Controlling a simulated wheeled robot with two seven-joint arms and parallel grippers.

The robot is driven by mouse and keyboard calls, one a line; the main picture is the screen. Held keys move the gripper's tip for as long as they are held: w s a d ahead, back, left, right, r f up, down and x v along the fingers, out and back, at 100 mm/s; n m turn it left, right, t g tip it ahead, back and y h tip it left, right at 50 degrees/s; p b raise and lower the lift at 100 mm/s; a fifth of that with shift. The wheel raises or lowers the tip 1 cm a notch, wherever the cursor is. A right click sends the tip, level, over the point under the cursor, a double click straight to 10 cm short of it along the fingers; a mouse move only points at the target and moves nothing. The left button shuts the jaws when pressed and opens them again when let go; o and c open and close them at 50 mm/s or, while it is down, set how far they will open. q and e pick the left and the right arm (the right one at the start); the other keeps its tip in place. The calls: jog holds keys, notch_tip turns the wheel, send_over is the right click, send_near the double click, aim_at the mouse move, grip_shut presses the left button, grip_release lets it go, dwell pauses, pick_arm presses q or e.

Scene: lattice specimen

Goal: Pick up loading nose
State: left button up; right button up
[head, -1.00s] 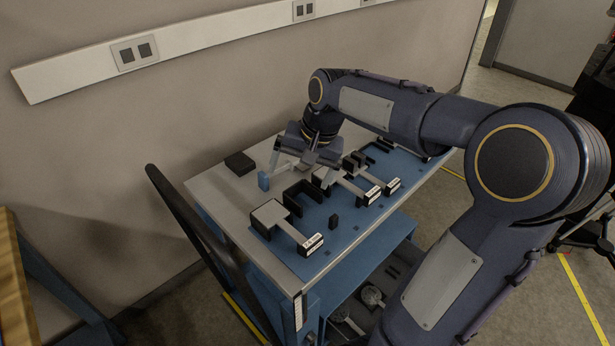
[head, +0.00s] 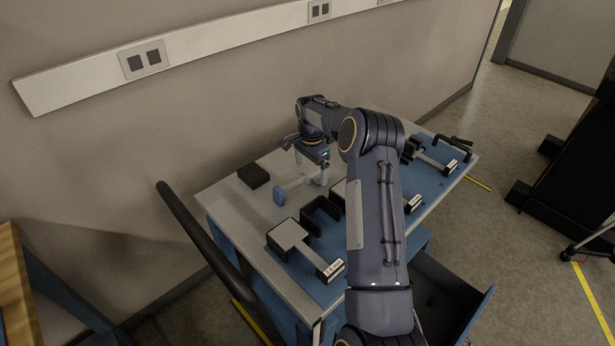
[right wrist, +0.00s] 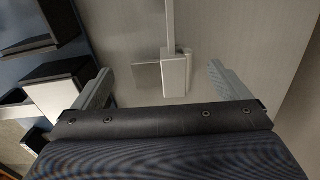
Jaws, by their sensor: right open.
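My left gripper is not in view.
A black block (head: 254,175) sits left of the bar. Several black and grey fixtures, including a grey plate with a labelled arm (head: 288,234) and a black U-shaped piece (head: 320,214), stand on the blue mat. A black handle (head: 205,240) rises at the cart's left.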

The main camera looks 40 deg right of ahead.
aim_at(310, 175)
notch_tip(310, 175, down, 4)
jog(key=shift+w+a+r+p, duration=0.1)
jog(key=shift+a+r+p, duration=0.05)
jog(key=shift+p, duration=0.2)
jog(key=shift+r, duration=0.1)
jog(key=c, duration=1.4)
